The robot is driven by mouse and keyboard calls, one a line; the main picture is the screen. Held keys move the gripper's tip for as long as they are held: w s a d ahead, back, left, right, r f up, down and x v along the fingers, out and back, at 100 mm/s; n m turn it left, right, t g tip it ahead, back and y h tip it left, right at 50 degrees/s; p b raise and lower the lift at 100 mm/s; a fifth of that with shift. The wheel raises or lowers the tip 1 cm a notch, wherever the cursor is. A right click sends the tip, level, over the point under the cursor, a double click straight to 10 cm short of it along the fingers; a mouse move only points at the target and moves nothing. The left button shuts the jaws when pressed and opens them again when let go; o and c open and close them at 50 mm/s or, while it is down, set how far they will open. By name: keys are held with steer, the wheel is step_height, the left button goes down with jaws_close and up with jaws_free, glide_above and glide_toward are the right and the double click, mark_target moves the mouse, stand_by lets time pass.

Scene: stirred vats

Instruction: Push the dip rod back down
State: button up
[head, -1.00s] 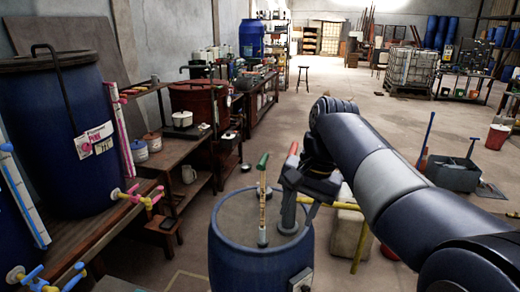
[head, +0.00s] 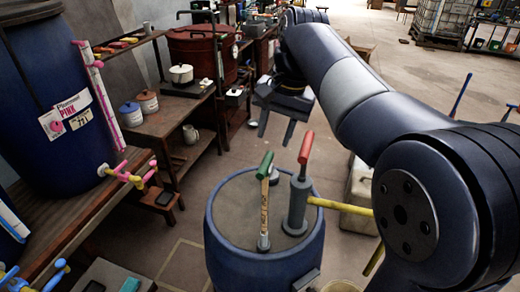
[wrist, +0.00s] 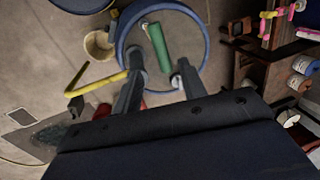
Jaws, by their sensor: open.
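The dip rod (head: 264,210) is a pale marked stick with a green handle. It stands out of the top of a blue drum (head: 265,262), leaning slightly. In the wrist view its green handle (wrist: 158,47) appears beyond and between my fingertips. My gripper (head: 276,133) is open and empty, pointing down. In the head view it appears above and behind the rod, apart from it. The wrist view also shows my gripper's fingers (wrist: 160,70) over the drum's rim (wrist: 205,58). The rod's lower part is hidden in the drum.
A grey pump (head: 299,200) with a red handle and yellow spout stands close to the rod's right on the drum. A workbench (head: 85,215) with a large blue vat (head: 60,110) is at left. A pale container (head: 358,195) stands behind the spout. Floor is open behind.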

mark_target(266, 163)
steer(key=f, duration=0.3)
steer(key=a+f, duration=0.1)
steer(key=f, duration=0.3)
steer(key=a+f, duration=0.1)
steer(key=f, duration=0.2)
steer(key=shift+w+f, duration=0.2)
steer(key=shift+w, duration=0.15)
jaws_close()
